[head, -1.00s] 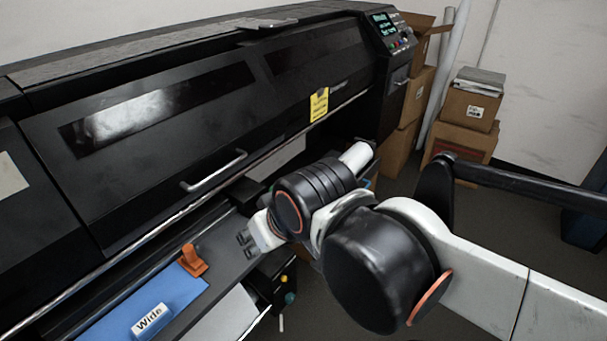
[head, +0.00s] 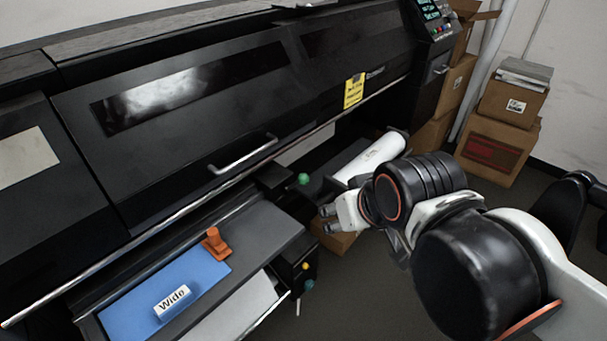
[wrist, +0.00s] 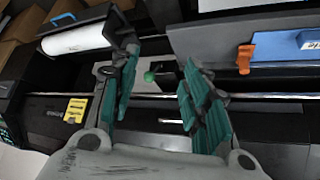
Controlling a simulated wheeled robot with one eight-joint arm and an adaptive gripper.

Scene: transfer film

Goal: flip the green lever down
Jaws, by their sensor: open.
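The green lever shows as a small round green knob (head: 303,179) on the dark printer front, below the long metal bar. In the wrist view the green knob (wrist: 150,76) lies between the two fingers, nearer the left one. My gripper (head: 327,219) is in front of and below the knob in the head view, apart from it. In the wrist view my gripper (wrist: 160,62) has its teal-padded fingers spread wide with nothing held. The lever's stem is hard to make out.
The black printer (head: 170,150) spans the left. An orange clamp (head: 215,243) and a blue sheet with a "Wide" block (head: 174,302) lie on its shelf. A white roll (head: 370,160) sits behind my gripper. Boxes (head: 500,140) stand at the right.

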